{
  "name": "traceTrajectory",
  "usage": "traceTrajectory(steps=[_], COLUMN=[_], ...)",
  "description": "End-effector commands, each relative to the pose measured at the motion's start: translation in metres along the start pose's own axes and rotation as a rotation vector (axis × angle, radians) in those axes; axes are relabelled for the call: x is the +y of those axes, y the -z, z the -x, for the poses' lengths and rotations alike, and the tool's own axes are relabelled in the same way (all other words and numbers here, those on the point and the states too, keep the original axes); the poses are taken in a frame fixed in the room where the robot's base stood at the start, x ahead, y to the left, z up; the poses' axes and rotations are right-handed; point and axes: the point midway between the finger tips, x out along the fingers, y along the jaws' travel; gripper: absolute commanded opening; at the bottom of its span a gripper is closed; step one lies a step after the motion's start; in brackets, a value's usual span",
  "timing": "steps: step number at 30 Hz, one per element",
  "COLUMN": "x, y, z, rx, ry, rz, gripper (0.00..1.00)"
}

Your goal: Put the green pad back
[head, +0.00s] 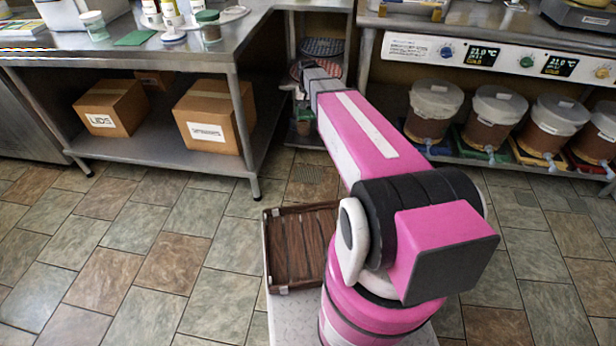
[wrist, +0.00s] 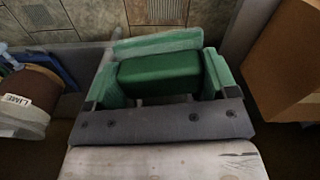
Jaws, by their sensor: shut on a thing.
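In the wrist view my gripper (wrist: 160,72) is shut on a dark green block, which I take as the green pad (wrist: 158,75). It sits between the two pale green fingers, and a paler green strip lies just beyond it. In the head view my pink arm reaches to the shelves between the two counters.
A bucket labelled LIME (wrist: 28,98) is left of my gripper, and a brown box-like surface (wrist: 285,60) is close on its right. A brown tray (head: 300,245) is beside my arm. The tiled floor is clear.

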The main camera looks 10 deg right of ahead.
Motion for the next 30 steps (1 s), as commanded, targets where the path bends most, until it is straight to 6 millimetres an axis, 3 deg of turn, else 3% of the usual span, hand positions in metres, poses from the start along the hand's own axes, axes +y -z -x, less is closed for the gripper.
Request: traceTrajectory(steps=[1, 9, 21, 25, 30], x=[-0.004, -0.019, -0.034, -0.037, -0.038], y=[0.013, 0.041, 0.050, 0.045, 0.039], z=[-0.025, -0.141, -0.325, -0.374, -0.410], rx=[-0.004, -0.004, -0.003, -0.002, -0.001], ry=[-0.001, -0.001, -0.001, -0.001, 0.000], rz=[-0.008, -0.058, -0.132, -0.152, -0.167], gripper=[0.60, 0.60, 0.60, 0.60, 0.60])
